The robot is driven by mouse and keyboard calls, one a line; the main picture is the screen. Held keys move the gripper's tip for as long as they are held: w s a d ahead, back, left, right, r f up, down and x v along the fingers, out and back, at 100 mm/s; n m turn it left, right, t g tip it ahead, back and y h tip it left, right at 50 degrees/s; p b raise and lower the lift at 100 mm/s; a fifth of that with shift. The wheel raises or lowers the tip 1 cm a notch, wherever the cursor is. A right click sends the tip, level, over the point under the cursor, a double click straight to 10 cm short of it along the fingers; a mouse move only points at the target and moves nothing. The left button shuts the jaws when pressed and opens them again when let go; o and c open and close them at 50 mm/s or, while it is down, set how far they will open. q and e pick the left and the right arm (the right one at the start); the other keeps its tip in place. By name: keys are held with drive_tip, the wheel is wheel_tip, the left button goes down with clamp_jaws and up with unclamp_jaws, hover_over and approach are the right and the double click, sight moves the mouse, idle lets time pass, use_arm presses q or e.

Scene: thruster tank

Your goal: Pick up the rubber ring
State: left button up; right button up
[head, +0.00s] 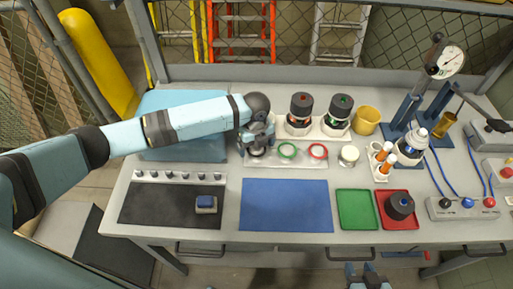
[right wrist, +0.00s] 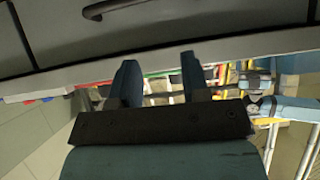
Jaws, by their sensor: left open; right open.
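A green ring (head: 279,151) and a red ring (head: 310,151) lie side by side on a pale rack (head: 300,161) at the back middle of the bench. My left gripper (head: 257,147) points down over the rack's left end, left of the green ring. It is open; what lies beneath it is mostly hidden by the hand. My right gripper (head: 368,272) is open and empty at the bottom edge of the head view, in front of the bench. In the right wrist view its two fingers (right wrist: 158,78) stand apart below the bench edge.
Two dark cylinders (head: 301,110) stand behind the rings. A yellow cup (head: 366,120), a white round piece (head: 349,155) and orange-white bottles (head: 386,160) stand to the right. The blue mat (head: 287,205) and green tray (head: 357,210) in front are clear.

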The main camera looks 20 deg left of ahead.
use_arm(q)
drive_tip(key=shift+c, duration=0.5)
drive_tip(key=c, duration=0.9)
